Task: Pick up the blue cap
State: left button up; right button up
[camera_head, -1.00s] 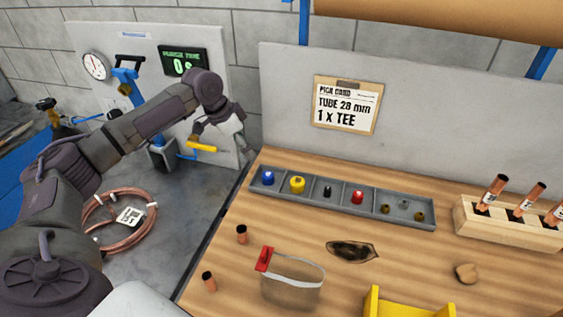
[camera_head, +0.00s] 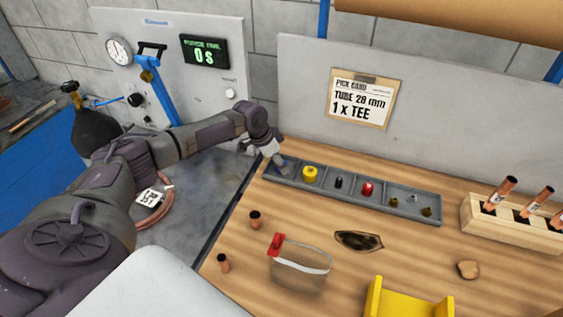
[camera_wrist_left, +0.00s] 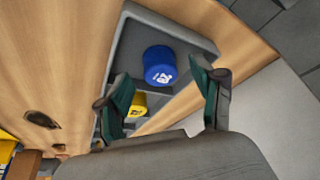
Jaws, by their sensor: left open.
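The blue cap (camera_wrist_left: 160,66) stands in the end compartment of the grey divided tray (camera_wrist_left: 172,26) in the left wrist view. My left gripper (camera_wrist_left: 161,82) is open and empty, and the cap shows between and beyond its two fingertips. My right gripper is not in view.
The yellow cap (camera_head: 310,174) stands in the neighbouring compartment, with a black cap (camera_head: 339,182) and red cap (camera_head: 367,188) farther right. A backboard (camera_head: 440,110) rises behind the tray.

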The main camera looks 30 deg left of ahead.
pick_arm(q)
jog(key=shift+w+f, duration=0.25)
jog(key=shift+f, duration=0.3)
jog(key=c, duration=0.8)
jog(key=shift+r, duration=0.15)
